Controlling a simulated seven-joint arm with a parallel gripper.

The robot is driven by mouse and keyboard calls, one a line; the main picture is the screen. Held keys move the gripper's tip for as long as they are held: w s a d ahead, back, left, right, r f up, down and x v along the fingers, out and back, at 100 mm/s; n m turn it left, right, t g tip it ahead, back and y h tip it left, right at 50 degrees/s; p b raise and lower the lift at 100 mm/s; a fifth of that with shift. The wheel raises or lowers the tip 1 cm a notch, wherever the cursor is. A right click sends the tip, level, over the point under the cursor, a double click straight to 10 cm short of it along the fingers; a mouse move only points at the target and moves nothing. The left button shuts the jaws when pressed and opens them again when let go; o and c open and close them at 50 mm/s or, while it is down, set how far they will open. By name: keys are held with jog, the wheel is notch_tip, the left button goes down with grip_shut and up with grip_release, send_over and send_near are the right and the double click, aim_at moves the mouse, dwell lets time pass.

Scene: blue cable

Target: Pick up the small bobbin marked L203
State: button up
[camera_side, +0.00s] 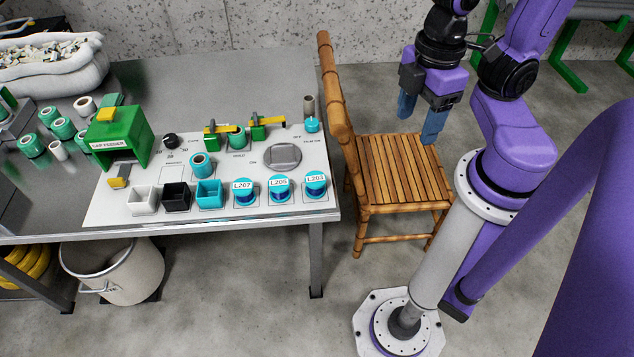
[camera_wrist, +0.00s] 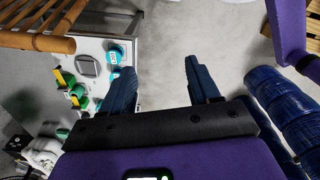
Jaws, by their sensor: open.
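The small bobbin marked L203 (camera_side: 316,185) is blue with a teal rim and a white label. It stands at the right end of a row of labelled bobbins near the front right corner of the white panel (camera_side: 110,205). My gripper (camera_side: 420,122) is open and empty, high up and to the right of the panel, above the wooden chair. In the wrist view my gripper (camera_wrist: 158,70) has its fingers apart over grey floor. Teal bobbins (camera_wrist: 116,56) show left of the fingers there, but I cannot read which is L203.
Bobbins L205 (camera_side: 279,189) and L207 (camera_side: 243,191) stand left of L203. The wooden chair (camera_side: 400,175) stands beside the table, its back close to the panel's right edge. A green cap feeder (camera_side: 120,135), small bins (camera_side: 176,197) and a round grey disc (camera_side: 283,156) are on the panel.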

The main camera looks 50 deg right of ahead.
jog(key=o, duration=0.3)
jog(key=shift+o, duration=0.2)
jog(key=n+t+h, duration=0.6)
jog(key=n+t, duration=0.6)
jog(key=n, duration=0.6)
send_near(316, 179)
jog(key=x, duration=0.4)
jog(key=shift+w+f, duration=0.15)
jog(key=shift+f, duration=0.1)
jog(key=shift+x, duration=3.05)
